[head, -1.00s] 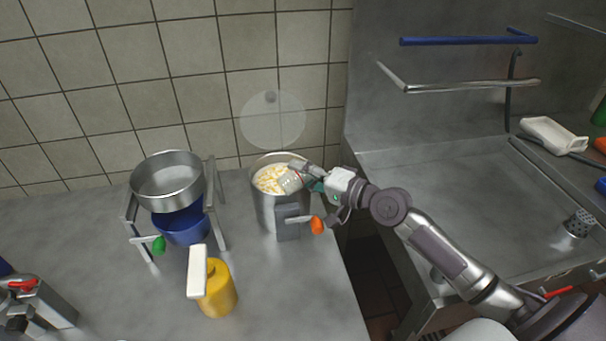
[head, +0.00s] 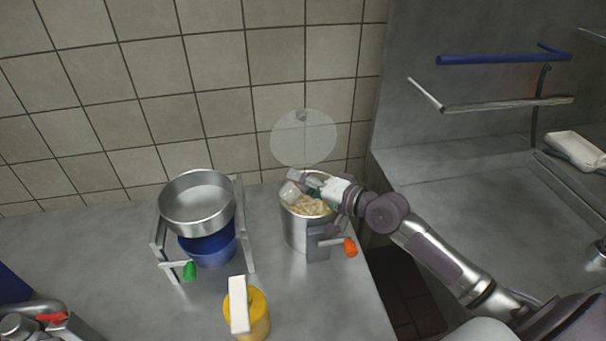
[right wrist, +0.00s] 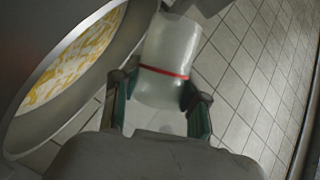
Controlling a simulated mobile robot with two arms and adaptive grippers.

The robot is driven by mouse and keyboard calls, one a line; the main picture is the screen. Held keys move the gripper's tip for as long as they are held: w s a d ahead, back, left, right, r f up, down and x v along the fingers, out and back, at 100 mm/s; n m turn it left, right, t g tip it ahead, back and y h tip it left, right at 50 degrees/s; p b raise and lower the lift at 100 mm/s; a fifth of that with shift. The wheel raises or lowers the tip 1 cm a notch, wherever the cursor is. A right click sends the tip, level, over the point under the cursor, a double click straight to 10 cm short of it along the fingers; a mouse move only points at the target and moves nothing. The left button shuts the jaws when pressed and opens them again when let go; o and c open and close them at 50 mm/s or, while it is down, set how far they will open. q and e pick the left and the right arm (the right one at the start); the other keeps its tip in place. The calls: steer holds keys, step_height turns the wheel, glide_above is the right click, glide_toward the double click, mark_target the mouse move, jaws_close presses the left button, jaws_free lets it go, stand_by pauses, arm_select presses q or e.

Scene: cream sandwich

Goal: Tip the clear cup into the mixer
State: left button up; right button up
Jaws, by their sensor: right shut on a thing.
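The mixer (head: 297,232) is a steel pot on the counter, with an orange-knobbed lever at its front right. Yellow and white contents (head: 312,206) show inside, and also in the right wrist view (right wrist: 75,65). My right gripper (head: 305,183) is over the mixer's opening, shut on the clear cup (head: 290,192). In the right wrist view the cup (right wrist: 165,55) has a red band and sits between the green-padded fingers (right wrist: 160,100), beside the mixer's rim (right wrist: 50,128). The cup looks tilted; its mouth and contents are unclear.
A steel pan (head: 197,205) stands on a rack over a blue bowl (head: 210,246), left of the mixer. A yellow dispenser (head: 250,315) stands in front. A translucent disc (head: 304,138) is behind the mixer. Right of the counter are a gap and a steel sink unit (head: 450,215).

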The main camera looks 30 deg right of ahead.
steer(key=n+p, duration=0.1)
steer(key=a+n+h+p, duration=0.1)
steer(key=p, duration=0.1)
steer(key=shift+r+n+g, duration=0.2)
steer(key=shift+n+g, duration=0.1)
steer(key=shift+n, duration=0.1)
steer(key=shift+s+a+f+n+h, duration=0.1)
steer(key=shift+a+f+n+h, duration=0.1)
steer(key=shift+n+h, duration=0.2)
steer(key=n+p, duration=0.1)
steer(key=p, duration=0.1)
steer(key=n+h+p, duration=0.1)
steer(key=p, duration=0.1)
steer(key=n+h+p, duration=0.1)
steer(key=p, duration=0.1)
steer(key=shift+s+a+r, duration=0.1)
steer(key=shift+a+r, duration=0.2)
steer(key=shift+a, duration=0.05)
steer(key=shift+a+n+h+p, duration=0.25)
steer(key=shift+n+h+p, duration=0.45)
steer(key=shift+n+p, duration=0.35)
steer(key=shift+h, duration=0.3)
steer(key=shift+f, duration=0.1)
